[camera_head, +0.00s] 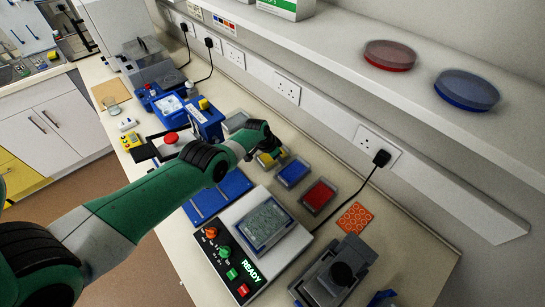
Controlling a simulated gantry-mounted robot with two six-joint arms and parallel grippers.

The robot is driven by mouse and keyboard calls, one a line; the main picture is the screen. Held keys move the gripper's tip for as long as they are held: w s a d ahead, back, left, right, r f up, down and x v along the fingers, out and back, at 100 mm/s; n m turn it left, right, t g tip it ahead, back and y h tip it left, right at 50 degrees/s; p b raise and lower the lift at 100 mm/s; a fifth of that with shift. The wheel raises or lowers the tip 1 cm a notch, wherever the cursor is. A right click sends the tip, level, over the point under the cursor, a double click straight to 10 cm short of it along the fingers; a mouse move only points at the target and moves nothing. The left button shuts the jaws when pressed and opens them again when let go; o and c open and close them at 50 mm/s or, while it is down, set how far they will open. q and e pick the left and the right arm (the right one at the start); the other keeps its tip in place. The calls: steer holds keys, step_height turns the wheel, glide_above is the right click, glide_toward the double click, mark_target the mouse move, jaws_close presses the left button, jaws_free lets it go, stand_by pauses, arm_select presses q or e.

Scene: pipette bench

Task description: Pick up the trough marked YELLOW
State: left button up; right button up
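The trough with yellow contents (280,155) sits on the bench in a row of small troughs, between a pale grey one and a blue one. My green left arm reaches across from the left. Its dark end, my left gripper (265,149), is right over the yellow trough and hides part of it. The fingers are too small and covered to show whether they are open or shut, or whether they touch the trough. Any marking on the trough is not readable. My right gripper is not seen.
A blue trough (292,173) and a red trough (319,196) stand to the right of the yellow one. The device with the READY display (252,272) is in front. An orange mat (355,218) lies farther right. A wall shelf (430,125) overhangs the back.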

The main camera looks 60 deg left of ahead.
arm_select(q)
steer(key=shift+c, duration=0.3)
jaws_close()
stand_by(1.1)
